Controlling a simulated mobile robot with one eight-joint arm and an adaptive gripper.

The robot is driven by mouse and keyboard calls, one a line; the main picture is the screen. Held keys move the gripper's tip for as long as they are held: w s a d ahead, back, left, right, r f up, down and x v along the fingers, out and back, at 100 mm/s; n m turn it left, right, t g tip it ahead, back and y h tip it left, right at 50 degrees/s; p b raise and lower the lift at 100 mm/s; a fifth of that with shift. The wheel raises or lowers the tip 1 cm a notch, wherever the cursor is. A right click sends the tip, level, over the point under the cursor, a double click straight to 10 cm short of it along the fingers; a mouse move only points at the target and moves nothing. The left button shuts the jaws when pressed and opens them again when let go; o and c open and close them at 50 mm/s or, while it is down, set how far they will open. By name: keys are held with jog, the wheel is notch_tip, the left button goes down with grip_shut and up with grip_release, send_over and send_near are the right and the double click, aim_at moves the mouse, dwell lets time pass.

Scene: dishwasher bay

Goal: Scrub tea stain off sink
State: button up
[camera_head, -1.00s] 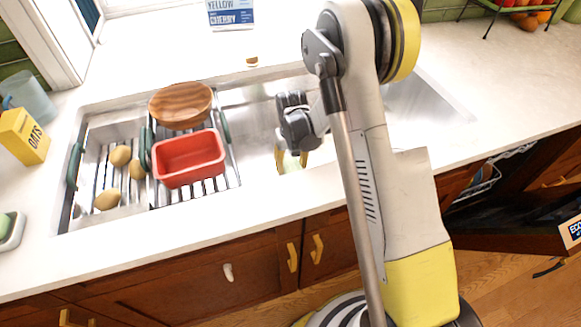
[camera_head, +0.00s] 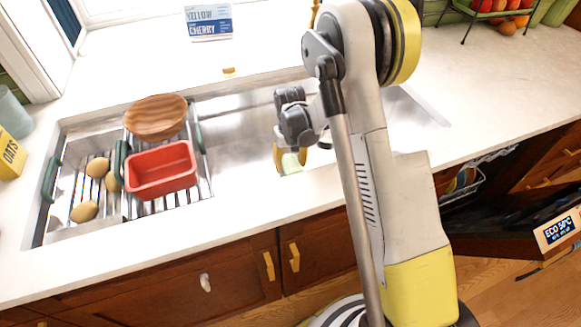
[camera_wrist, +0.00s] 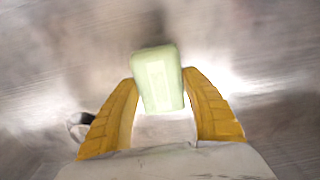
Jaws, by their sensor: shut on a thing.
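My gripper (camera_head: 290,158) is over the right part of the steel sink (camera_head: 240,125), pointing down. Its yellow fingers are shut on a pale green sponge (camera_head: 292,162). In the wrist view the sponge (camera_wrist: 158,80) sits between the two fingertips, its far end sticking out past them. Grey steel lies behind it, with blurred brownish shading at the upper left and right. I cannot tell whether that shading is tea stain or reflection, or whether the sponge touches the steel. My arm hides part of the right basin.
A rack over the left basin holds a red tub (camera_head: 160,172), a wooden bowl (camera_head: 156,117) and several potatoes (camera_head: 84,211). An open dishwasher (camera_head: 510,235) is at the lower right. The right counter is mostly clear.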

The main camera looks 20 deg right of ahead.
jog(key=shift+r+p, duration=1.4)
jog(key=shift+r, duration=1.35)
